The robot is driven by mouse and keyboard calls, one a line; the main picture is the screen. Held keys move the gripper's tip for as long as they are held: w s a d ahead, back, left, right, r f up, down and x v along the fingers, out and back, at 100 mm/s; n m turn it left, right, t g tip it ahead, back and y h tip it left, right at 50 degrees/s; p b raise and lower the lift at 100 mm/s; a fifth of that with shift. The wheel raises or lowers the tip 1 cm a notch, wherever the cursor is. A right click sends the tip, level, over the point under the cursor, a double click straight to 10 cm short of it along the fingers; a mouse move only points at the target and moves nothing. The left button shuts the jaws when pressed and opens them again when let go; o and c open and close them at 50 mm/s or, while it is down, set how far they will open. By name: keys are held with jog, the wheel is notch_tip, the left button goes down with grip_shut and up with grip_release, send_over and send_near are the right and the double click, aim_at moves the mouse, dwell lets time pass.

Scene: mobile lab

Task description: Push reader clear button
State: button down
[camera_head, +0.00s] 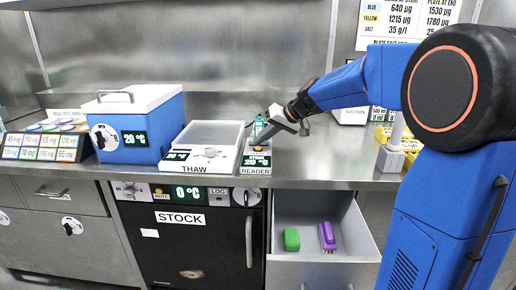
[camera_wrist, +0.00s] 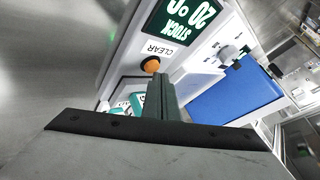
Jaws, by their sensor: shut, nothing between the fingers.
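The reader (camera_head: 256,165) stands at the front of the steel counter, with a small dark display above its label. In the wrist view the reader's display (camera_wrist: 183,20) shows upside down, and a white CLEAR label (camera_wrist: 159,49) lies below it. The round orange clear button (camera_wrist: 151,65) sits beside that label; it is a small orange spot (camera_head: 258,148) in the head view. My gripper (camera_wrist: 160,80) is shut and empty, with its fingertips very close to the button. I cannot tell whether they touch it. In the head view my gripper (camera_head: 262,138) is just above the button, pointing down at the reader.
A white THAW tray (camera_head: 195,163) stands directly left of the reader, and a blue cooler (camera_head: 140,128) is further left. Below, an open drawer (camera_head: 322,272) holds a green block (camera_head: 291,239) and a purple block (camera_head: 327,236). A yellow rack (camera_head: 410,143) stands right on the counter.

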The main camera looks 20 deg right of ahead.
jog(key=shift+f, duration=0.5)
dwell(0.8)
jog(key=shift+r, duration=0.15)
dwell(0.3)
jog(key=shift+r, duration=0.8)
notch_tip(320, 180, up, 5)
dwell(0.5)
dwell(0.5)
